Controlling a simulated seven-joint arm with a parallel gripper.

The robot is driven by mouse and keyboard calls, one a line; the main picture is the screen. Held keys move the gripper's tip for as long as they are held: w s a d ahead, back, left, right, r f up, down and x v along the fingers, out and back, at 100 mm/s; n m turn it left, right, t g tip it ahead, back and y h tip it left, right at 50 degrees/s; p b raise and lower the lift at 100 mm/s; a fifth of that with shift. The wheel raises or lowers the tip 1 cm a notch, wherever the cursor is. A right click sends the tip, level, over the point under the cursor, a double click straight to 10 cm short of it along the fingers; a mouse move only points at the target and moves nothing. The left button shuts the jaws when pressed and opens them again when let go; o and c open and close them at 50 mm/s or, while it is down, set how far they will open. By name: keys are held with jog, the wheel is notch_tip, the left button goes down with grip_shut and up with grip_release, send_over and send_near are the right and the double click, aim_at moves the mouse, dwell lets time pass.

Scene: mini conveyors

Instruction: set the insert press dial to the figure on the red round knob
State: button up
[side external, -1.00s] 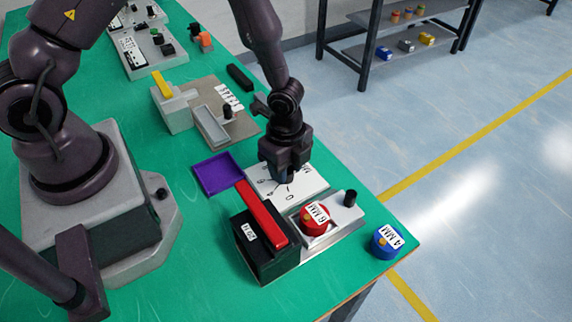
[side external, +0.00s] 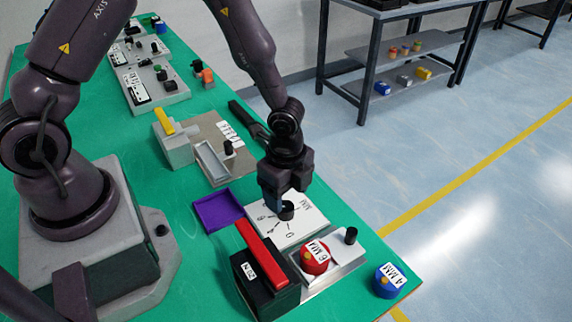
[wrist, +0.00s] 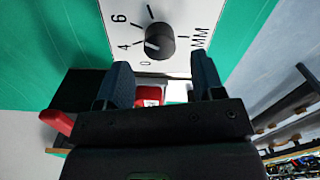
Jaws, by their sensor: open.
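The dial is a white plate (side external: 309,218) marked with tick lines, figures and MM. Its black knob (side external: 287,210) also shows in the wrist view (wrist: 160,42), where I read 0, 4 and 6 on the plate (wrist: 182,15). A pale pointer mark is on the knob's left side, toward 0 and 4; I cannot tell its exact setting. The red round knob (side external: 313,264) sits on the grey fixture in front, with a white label that looks like 6 MM. My gripper (side external: 283,205) is open and empty above the dial; its fingertips (wrist: 162,82) appear apart from the knob.
A black block with a red bar (side external: 262,254) stands left of the red knob. A blue round knob (side external: 388,281) labelled 4 MM sits near the table edge. A purple tray (side external: 217,207) lies left of the dial.

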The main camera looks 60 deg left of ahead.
aim_at(285, 207)
notch_tip(285, 207, up, 9)
jog(key=shift+r, duration=0.2)
dwell(0.3)
jog(key=s+a+r+n+t, duration=0.2)
jog(key=s+r+n, duration=0.4)
jog(key=r, duration=0.4)
jog(key=s+a+r+n+t, duration=0.3)
jog(key=s+a+r+n, duration=0.2)
jog(key=s+r+n, duration=0.2)
notch_tip(285, 207, up, 3)
jog(key=shift+s+f+n+t, duration=0.1)
jog(key=shift+s+n+t, duration=0.2)
jog(key=shift+n, duration=0.9)
